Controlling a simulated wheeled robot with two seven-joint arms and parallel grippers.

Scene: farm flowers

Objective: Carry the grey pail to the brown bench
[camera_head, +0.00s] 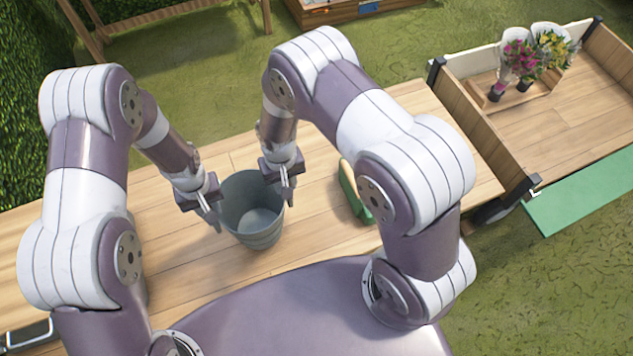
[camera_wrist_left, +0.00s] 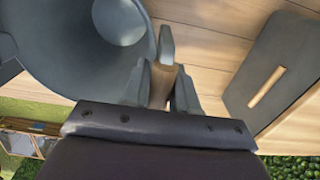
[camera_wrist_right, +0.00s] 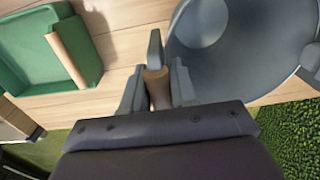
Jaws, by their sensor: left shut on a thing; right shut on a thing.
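The grey pail (camera_head: 256,240) is upright over the light wooden table between my two grippers. I cannot tell whether its base touches the boards. My left gripper (camera_head: 212,212) is at its left side, shut on a brown grip beside the pail wall, seen in the left wrist view (camera_wrist_left: 158,85). My right gripper (camera_head: 285,187) is at its right rear side, shut on another brown grip, seen in the right wrist view (camera_wrist_right: 157,88). The pail's inside looks empty. A brown wooden frame (camera_head: 92,32) at the top left may be the bench; only part of it shows.
A green tray (camera_head: 350,190) is on the table (camera_head: 420,115) to the pail's right. A wooden box (camera_head: 345,12) is on the grass behind. A cart (camera_head: 480,125) with flowers (camera_head: 530,55) stands at right.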

